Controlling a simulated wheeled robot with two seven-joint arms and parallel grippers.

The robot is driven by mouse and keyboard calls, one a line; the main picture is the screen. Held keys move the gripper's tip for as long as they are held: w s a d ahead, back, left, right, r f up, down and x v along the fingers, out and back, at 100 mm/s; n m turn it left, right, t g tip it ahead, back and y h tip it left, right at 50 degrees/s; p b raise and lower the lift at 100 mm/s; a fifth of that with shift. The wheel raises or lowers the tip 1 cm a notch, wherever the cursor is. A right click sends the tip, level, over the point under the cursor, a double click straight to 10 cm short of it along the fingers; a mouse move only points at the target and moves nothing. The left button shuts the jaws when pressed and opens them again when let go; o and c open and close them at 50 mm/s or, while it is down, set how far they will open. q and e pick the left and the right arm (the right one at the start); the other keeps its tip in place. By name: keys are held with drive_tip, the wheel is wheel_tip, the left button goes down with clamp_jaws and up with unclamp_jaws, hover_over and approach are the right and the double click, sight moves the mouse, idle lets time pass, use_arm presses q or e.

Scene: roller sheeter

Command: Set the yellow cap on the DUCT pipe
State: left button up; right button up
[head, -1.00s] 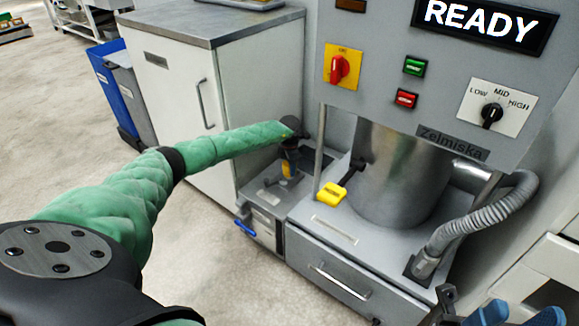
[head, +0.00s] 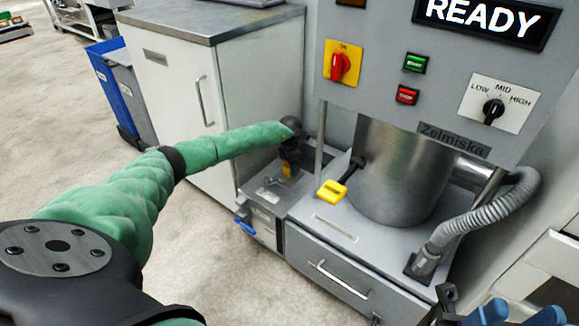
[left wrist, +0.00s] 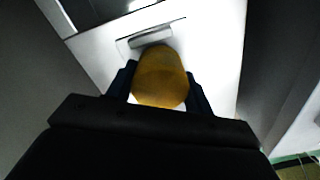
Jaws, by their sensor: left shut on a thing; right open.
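The yellow cap (head: 287,170) is between the fingers of my left gripper (head: 290,159), above the low grey box beside the machine. In the left wrist view, the cap (left wrist: 161,77) shows as a rounded amber shape, with a dark finger on each side. My left gripper (left wrist: 160,92) is shut on it. I cannot make out a pipe marked DUCT; the gripper and cap hide part of the box top. My right gripper (head: 518,314) shows only as blue fingertips at the bottom right edge, open and apart from the cap.
The low grey box (head: 266,222) has a blue lever (head: 245,227). A white cabinet (head: 190,90) stands behind. A ribbed hose (head: 490,212) runs at the right.

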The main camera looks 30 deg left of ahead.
use_arm(q)
drive_tip(key=shift+f, duration=0.25)
idle(0.4)
drive_tip(key=o, duration=1.1)
drive_tip(key=shift+c, duration=0.2)
